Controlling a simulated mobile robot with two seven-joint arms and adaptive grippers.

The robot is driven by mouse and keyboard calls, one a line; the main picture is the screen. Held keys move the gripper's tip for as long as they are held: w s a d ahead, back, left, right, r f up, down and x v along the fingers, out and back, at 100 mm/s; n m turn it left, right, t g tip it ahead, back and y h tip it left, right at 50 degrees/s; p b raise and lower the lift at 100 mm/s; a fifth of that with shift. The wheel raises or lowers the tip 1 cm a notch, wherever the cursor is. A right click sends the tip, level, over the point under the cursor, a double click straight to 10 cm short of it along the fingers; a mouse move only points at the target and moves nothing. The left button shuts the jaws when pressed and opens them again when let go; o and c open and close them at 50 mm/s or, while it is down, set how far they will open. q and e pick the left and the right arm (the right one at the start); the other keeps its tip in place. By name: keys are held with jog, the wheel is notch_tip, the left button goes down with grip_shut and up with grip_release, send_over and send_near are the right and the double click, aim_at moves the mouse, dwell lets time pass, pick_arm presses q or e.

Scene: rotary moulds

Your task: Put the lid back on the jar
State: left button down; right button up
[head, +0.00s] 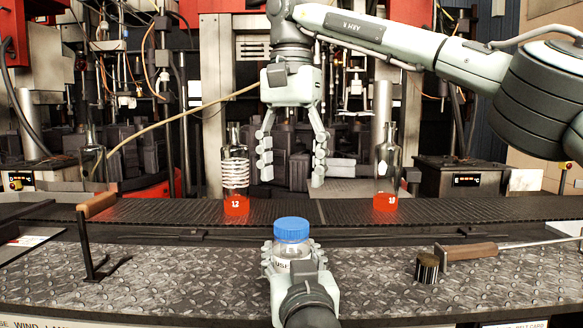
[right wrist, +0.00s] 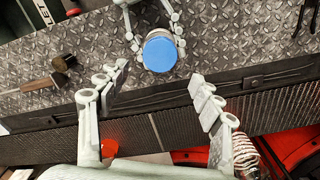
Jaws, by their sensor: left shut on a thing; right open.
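A clear jar (head: 283,266) with a white label stands upright at the near middle of the metal plate. A blue lid (head: 291,229) sits level on its top; I cannot tell whether it is screwed tight. My left gripper (head: 291,252) is shut around the jar body from the near side, below the lid. My right gripper (head: 292,177) is open and empty, pointing down, above and behind the jar. In the right wrist view the blue lid (right wrist: 160,52) shows from above, just beyond the open fingers, and hides most of the jar.
Bottles with orange-red bases stand on the dark conveyor (head: 340,212), a coil-wrapped one (head: 235,172) left and a plain one (head: 387,170) right. A wooden-handled stand (head: 93,240) is left.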

aim_at(292, 223)
jog(key=shift+n, duration=0.4)
jog(key=shift+f, duration=4)
